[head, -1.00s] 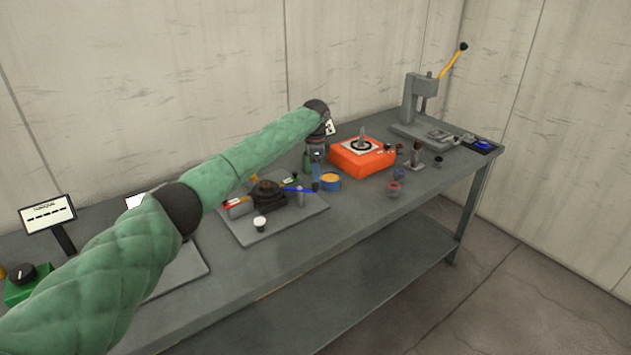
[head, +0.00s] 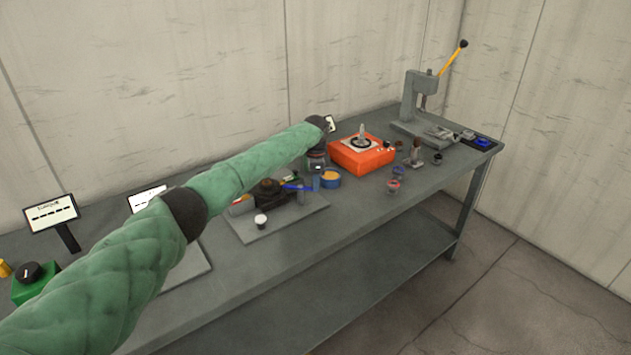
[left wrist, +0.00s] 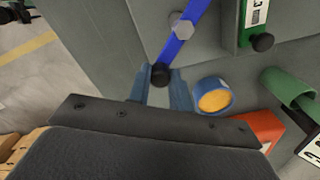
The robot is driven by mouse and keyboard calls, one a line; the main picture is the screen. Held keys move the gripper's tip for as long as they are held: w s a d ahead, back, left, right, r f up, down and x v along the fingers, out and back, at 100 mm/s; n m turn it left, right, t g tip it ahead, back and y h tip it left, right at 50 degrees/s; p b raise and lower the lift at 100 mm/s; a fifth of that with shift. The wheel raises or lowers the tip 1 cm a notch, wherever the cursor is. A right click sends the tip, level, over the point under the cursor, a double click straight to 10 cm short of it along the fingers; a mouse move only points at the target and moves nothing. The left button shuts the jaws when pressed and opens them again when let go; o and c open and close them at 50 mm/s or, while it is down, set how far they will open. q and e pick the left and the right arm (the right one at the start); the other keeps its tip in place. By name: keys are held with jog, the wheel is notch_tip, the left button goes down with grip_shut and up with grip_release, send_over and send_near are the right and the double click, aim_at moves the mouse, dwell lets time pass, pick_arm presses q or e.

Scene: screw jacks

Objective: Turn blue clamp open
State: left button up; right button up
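The blue clamp handle (head: 296,187) is a bar that sticks out to the right from a dark round clamp (head: 268,188) on a grey plate. In the left wrist view the blue handle (left wrist: 184,38) runs from the upper right down to its black knob (left wrist: 160,74). My left gripper (head: 316,182) is lowered at the handle's outer end. In the wrist view its two grey-blue fingers (left wrist: 162,80) stand apart, one on each side of the knob, with gaps visible. I cannot tell whether either finger touches it. My right gripper is in neither view.
A blue cup with yellow-orange contents (head: 331,179) stands close right of my left gripper. An orange box (head: 361,155) is further right. A grey press (head: 419,105) with a yellow lever stands at the bench's far end. A small white-topped knob (head: 261,220) sits on the plate's front.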

pick_arm(q)
grip_shut()
